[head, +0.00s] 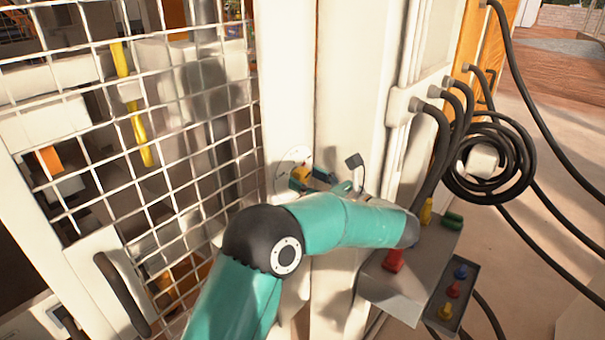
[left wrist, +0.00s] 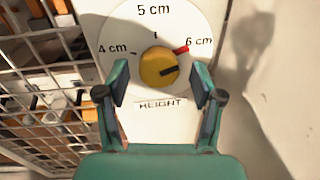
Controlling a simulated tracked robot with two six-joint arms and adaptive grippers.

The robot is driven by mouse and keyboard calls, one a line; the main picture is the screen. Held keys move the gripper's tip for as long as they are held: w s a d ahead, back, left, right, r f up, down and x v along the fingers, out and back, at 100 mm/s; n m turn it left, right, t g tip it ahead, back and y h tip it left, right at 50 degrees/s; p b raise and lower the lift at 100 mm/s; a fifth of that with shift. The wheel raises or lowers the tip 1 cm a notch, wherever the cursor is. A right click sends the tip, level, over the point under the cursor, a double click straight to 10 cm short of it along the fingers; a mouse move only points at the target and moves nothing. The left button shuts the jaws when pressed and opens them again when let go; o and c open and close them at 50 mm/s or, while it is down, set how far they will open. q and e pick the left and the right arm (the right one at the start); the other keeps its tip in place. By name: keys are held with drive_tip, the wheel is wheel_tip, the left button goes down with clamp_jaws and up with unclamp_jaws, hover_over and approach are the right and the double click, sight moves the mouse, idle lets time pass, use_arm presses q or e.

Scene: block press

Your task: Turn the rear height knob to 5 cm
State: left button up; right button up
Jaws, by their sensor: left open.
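The height dial (left wrist: 190,22) is a white disc on a pale panel, marked 4 cm, 5 cm and 6 cm, with HEIGHT written below. Its round yellow knob (left wrist: 158,68) has a dark line on its face, and a red pointer (left wrist: 181,50) at its upper right lies at the 6 cm mark. In the head view the knob (head: 301,173) shows small and partly hidden. My left gripper (left wrist: 160,97) is open, with one finger on each side of the knob's lower part and visible gaps between. In the head view the left gripper (head: 317,178) is at the dial. My right gripper is not in view.
A wire mesh guard (head: 150,150) stands left of the dial. A grey control box (head: 405,270) with a red button (head: 393,260) is below right. Black cables (head: 490,160) hang coiled on the right. The pale panel right of the dial is bare.

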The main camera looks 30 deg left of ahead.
use_arm(q)
drive_tip(key=shift+w+a, duration=0.1)
drive_tip(key=shift+a, duration=0.35)
drive_tip(key=c, duration=1.1)
drive_tip(key=shift+a+r, duration=0.1)
drive_tip(key=shift+a, duration=0.05)
